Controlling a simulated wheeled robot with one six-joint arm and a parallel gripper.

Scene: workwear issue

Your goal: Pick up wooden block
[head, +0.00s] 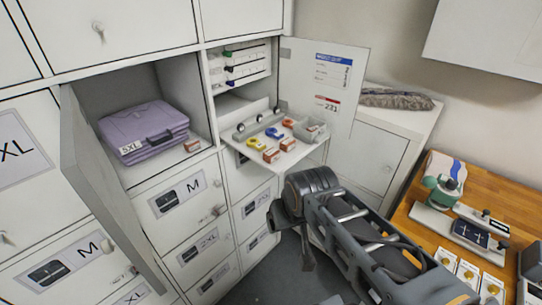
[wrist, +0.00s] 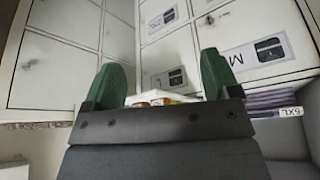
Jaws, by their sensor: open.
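A small brown block (head: 192,146), which looks like wood, lies at the front right edge of the open compartment, beside the folded purple garment (head: 150,128). Two similar orange-brown blocks, one at the front (head: 270,156) and one behind it (head: 287,144), lie on the fold-down shelf; I cannot tell for sure which is the wooden block. My gripper (head: 290,228) is below and in front of that shelf, apart from every block. In the wrist view its green fingers (wrist: 162,80) are spread with nothing held; small items on the shelf show beyond, partly hidden by the gripper body.
The fold-down shelf (head: 303,153) also holds yellow, blue and red rings and a small bin (head: 311,129). An open door (head: 105,195) swings out at the left, another (head: 325,90) at the right. A wooden worktop (head: 402,227) with a device stands right.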

